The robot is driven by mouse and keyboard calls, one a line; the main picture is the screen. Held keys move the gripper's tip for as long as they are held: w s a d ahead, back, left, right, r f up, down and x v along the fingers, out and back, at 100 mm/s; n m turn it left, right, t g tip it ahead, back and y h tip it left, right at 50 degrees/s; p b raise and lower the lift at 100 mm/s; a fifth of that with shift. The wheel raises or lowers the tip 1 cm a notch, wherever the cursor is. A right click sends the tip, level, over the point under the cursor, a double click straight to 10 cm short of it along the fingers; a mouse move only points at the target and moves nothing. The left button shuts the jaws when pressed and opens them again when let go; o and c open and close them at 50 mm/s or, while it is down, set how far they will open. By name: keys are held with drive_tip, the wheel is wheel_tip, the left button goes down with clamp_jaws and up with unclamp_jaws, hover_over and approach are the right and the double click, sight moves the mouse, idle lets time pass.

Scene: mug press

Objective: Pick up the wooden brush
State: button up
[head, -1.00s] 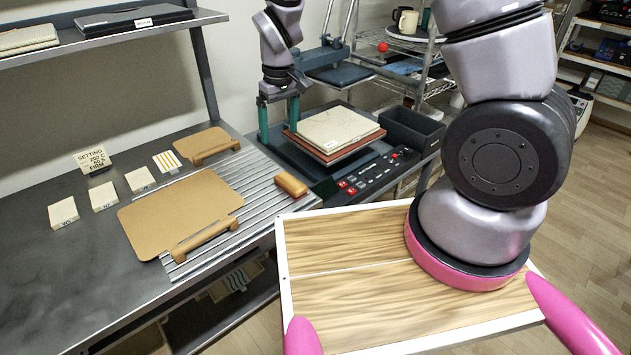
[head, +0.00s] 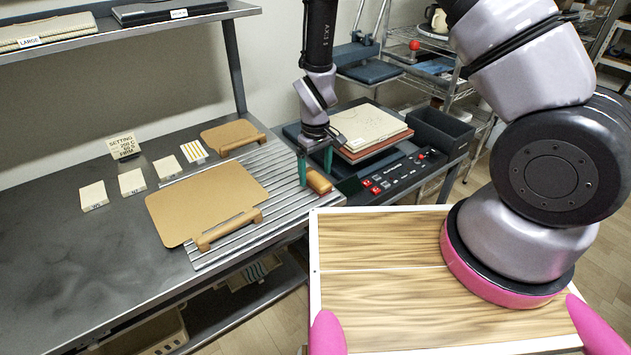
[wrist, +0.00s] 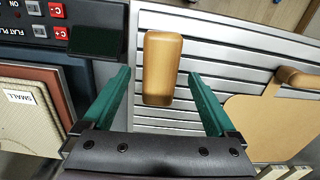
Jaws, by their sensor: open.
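The wooden brush (head: 318,181) lies on the ribbed metal rack near its right end, beside the press controls. In the wrist view the brush (wrist: 162,68) is a rounded tan block. My gripper (head: 315,169) is above the rack at the brush. Its green fingers are open, one on each side of the brush in the wrist view (wrist: 160,88), with gaps on both sides. I cannot tell how far the fingertips are above the rack. The underside of the brush is hidden.
Tan boards with wooden handles (head: 206,205) lie on the ribbed rack (head: 277,178) left of the brush. The press control panel (head: 397,173) and a beige slab (head: 366,127) are close by on the right. A shelf (head: 130,33) hangs above the bench's left side.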

sight(315, 177)
drive_tip(key=shift+f, duration=0.65)
clamp_jaws()
wheel_tip(315, 177, up, 10)
idle(0.3)
